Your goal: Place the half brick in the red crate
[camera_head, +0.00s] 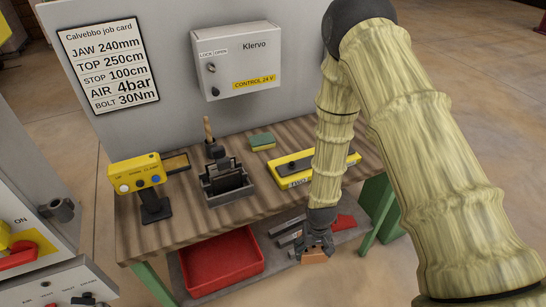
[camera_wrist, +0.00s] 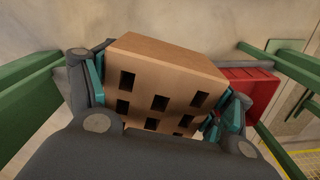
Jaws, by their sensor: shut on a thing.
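The half brick (camera_wrist: 165,80) is an orange-brown block with several square holes, and my gripper (camera_head: 315,246) is shut on it. In the head view the brick (camera_head: 315,257) shows below my fingers, in front of the bench's lower shelf. In the wrist view my gripper (camera_wrist: 160,100) has its teal finger pads on both sides of the brick. The red crate (camera_head: 222,262) is on the lower shelf, left of my gripper, with its inside in view. The brick is apart from the crate and outside it.
The bench top (camera_head: 180,232) overhangs the lower shelf. Metal bars (camera_head: 290,237) and a red piece (camera_head: 343,226) lie on the shelf behind my gripper. Green legs (camera_head: 378,205) stand at the bench ends.

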